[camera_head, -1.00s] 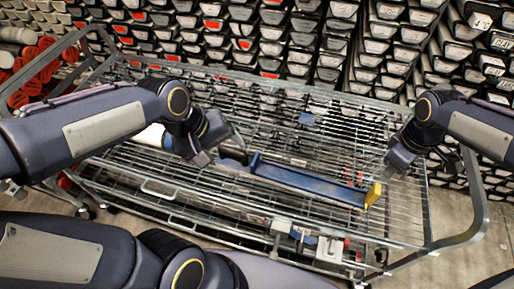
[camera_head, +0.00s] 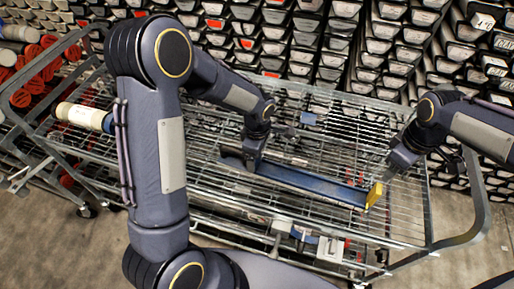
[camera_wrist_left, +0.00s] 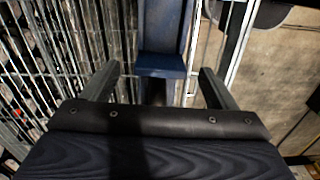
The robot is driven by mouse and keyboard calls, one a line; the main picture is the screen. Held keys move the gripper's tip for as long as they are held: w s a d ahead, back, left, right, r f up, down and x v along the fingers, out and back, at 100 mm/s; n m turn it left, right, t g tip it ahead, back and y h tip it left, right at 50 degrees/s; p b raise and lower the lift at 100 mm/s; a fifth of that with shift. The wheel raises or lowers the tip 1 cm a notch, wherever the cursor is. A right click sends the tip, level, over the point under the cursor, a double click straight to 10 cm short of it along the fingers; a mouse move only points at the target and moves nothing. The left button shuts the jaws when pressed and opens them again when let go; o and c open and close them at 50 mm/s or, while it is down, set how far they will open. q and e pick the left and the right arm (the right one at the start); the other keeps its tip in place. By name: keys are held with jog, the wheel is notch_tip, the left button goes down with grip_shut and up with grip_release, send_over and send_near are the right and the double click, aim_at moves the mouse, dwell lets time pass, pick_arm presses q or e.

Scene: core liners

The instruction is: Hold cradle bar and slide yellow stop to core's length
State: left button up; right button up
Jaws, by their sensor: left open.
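The blue cradle bar (camera_head: 310,182) lies across the top of the wire cart, and no core shows in it. The yellow stop (camera_head: 375,195) stands upright at its right end. My left gripper (camera_head: 248,160) is low over the bar's left end. In the left wrist view its fingers (camera_wrist_left: 157,85) are open, apart on either side of the bar's raised blue end plate (camera_wrist_left: 160,65). My right gripper (camera_head: 386,175) is beside the yellow stop; whether its fingers are shut on it is too small to tell. A pale cylinder with a blue end (camera_head: 85,117), perhaps the core, lies at the cart's left, partly behind my left arm.
The wire cart (camera_head: 450,240) has a raised rail at each end. Racks of stacked core boxes (camera_head: 300,45) stand close behind. Red-ended tubes (camera_head: 45,60) are at the far left. Several small fittings (camera_head: 330,248) sit along the cart's front edge.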

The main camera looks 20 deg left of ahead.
aim_at(257, 163)
pick_arm(q)
jog(key=shift+f, duration=2.65)
jog(key=c, duration=1.5)
pick_arm(e)
jog(key=shift+c, duration=0.3)
